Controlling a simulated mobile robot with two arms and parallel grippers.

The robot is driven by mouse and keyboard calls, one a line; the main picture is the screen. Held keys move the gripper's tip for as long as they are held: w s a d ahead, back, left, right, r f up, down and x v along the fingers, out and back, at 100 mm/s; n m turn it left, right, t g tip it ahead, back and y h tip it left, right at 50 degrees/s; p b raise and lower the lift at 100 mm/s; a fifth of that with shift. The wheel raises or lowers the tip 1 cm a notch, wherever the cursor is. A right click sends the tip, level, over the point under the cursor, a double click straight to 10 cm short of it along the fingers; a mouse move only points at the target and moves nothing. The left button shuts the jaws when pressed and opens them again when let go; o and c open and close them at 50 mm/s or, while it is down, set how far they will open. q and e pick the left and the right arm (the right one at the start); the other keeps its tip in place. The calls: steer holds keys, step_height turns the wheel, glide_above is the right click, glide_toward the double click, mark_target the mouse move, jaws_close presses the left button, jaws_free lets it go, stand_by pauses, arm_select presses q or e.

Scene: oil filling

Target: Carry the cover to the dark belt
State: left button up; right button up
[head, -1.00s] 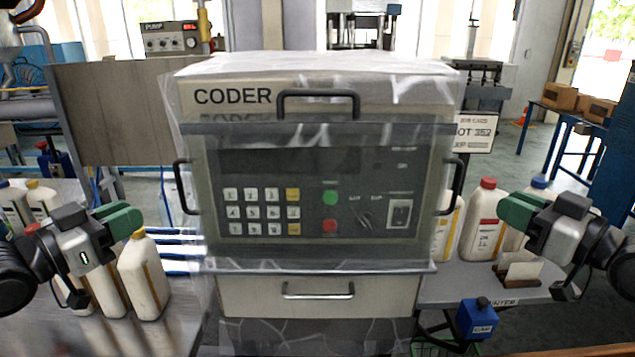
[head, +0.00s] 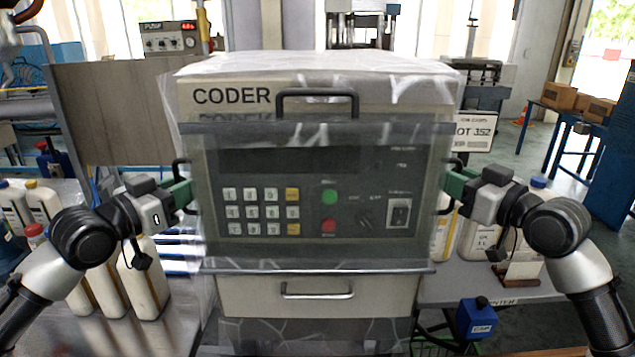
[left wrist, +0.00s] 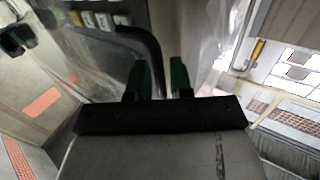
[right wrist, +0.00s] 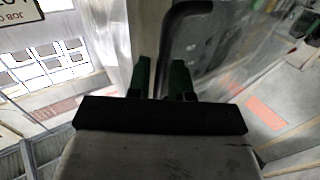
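The cover (head: 300,262) is a clear, crinkled plastic box over the beige coder, with a black front handle (head: 318,93) and a black handle on each side. My left gripper (head: 184,192) is at the left side handle (left wrist: 150,45), which runs between its green fingers in the left wrist view. My right gripper (head: 456,186) is at the right side handle (right wrist: 180,20), likewise between its fingers in the right wrist view. I cannot tell whether either gripper is clamped. The cover sits level over the coder. The dark belt cannot be made out.
White jugs (head: 142,282) stand on the left table, and more jugs (head: 478,240) stand on the right table, close to my arms. A brown panel (head: 112,112) stands behind left.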

mark_target(174, 163)
arm_select(q)
jaws_close()
arm_select(e)
jaws_close()
arm_select(q)
steer(key=shift+r, duration=0.15)
arm_select(e)
steer(key=shift+r, duration=0.15)
